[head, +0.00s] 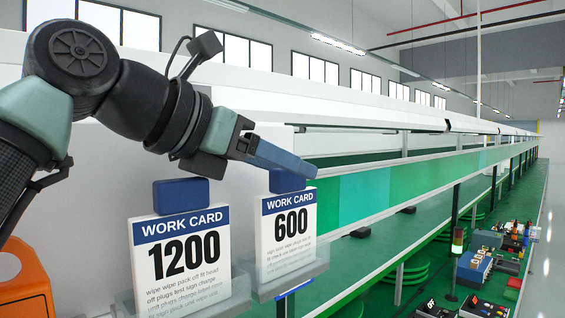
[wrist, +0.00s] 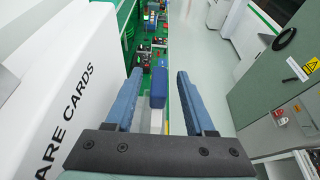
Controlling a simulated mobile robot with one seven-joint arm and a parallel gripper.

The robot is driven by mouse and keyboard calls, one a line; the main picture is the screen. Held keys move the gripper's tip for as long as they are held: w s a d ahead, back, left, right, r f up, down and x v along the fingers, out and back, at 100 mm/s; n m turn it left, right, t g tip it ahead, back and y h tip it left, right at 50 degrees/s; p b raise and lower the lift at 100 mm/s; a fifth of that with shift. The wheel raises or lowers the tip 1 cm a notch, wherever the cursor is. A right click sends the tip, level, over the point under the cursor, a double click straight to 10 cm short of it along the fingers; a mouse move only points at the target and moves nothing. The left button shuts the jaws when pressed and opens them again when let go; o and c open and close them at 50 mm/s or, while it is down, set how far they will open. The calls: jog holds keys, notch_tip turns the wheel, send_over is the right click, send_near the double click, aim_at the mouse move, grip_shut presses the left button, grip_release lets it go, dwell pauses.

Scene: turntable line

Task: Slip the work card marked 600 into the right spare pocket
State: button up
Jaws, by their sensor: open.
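The work card marked 600 (head: 288,228) is white with a blue header and stands upright in a clear pocket (head: 292,280). Its blue grip block (head: 287,182) sticks up on top, its upper part hidden behind a finger. My gripper (head: 311,169) is at this block, with blue fingers pointing right. In the wrist view the open fingers (wrist: 159,74) stand on either side of the block (wrist: 158,88), with gaps showing on both sides. The work card marked 1200 (head: 182,262) stands in another clear pocket to the left, with its own blue block (head: 181,195).
A white panel (wrist: 42,85) lettered "ARE CARDS" stands close on the left in the wrist view. A grey-green cabinet (wrist: 280,85) stands on the right. A long green-and-white line (head: 400,180) runs behind the cards. An orange object (head: 25,285) is at lower left.

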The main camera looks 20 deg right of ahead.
jog(key=b+v, duration=0.1)
jog(key=v, duration=0.3)
jog(key=b+v, duration=0.1)
jog(key=v, duration=0.3)
jog(key=b+v, duration=0.2)
jog(key=v, duration=0.2)
jog(key=shift+w+r, duration=0.15)
jog(key=shift+r, duration=0.35)
